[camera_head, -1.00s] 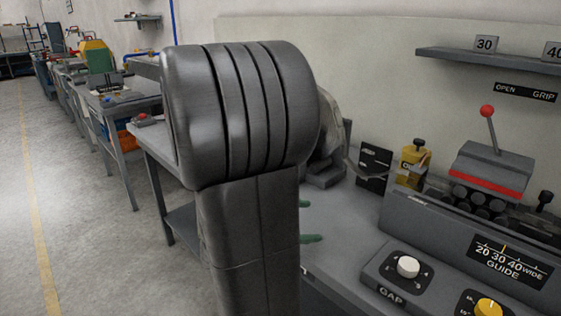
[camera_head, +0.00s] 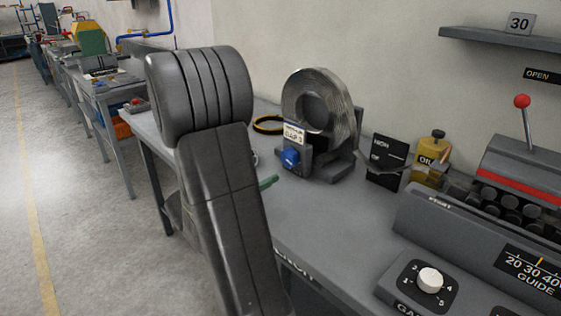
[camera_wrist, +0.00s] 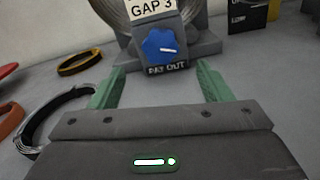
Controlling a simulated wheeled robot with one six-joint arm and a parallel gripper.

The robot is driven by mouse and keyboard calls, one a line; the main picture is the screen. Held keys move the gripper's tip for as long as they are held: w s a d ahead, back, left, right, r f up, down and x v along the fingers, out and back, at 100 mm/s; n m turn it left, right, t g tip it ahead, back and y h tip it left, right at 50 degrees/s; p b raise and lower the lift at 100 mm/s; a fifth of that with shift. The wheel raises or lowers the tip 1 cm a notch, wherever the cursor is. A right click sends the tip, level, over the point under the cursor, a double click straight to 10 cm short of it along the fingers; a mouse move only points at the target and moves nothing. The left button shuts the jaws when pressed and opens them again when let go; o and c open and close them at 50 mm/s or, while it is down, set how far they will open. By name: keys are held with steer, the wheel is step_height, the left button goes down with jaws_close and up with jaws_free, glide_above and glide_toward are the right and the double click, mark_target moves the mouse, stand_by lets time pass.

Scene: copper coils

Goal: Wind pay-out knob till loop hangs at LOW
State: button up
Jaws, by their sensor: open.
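The blue pay-out knob (camera_head: 290,158) sits on the front of a grey stand below a coil of metal strip (camera_head: 318,104). In the wrist view the knob (camera_wrist: 162,48) shows a white pointer mark, with a "PAY OUT" label below it and a "GAP 3" card above. My gripper (camera_wrist: 158,82) is open and empty, its two green fingers spread either side of the knob's line and short of it. A black board marked HIGH (camera_head: 388,160) stands right of the coil; its lower marking is hard to read. The loop's hang is not clear.
A yellow oil can (camera_head: 431,160) stands right of the board. A grey machine with a red-topped lever (camera_head: 522,102) and a white GAP knob (camera_head: 430,281) fills the bench's right. Black-and-yellow rings (camera_wrist: 80,62) lie left of the stand.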

mark_target(287, 158)
steer(key=x, duration=0.8)
steer(key=c, duration=1)
steer(key=shift+f, duration=0.1)
steer(key=shift+f+b, duration=0.1)
steer(key=shift+b, duration=0.45)
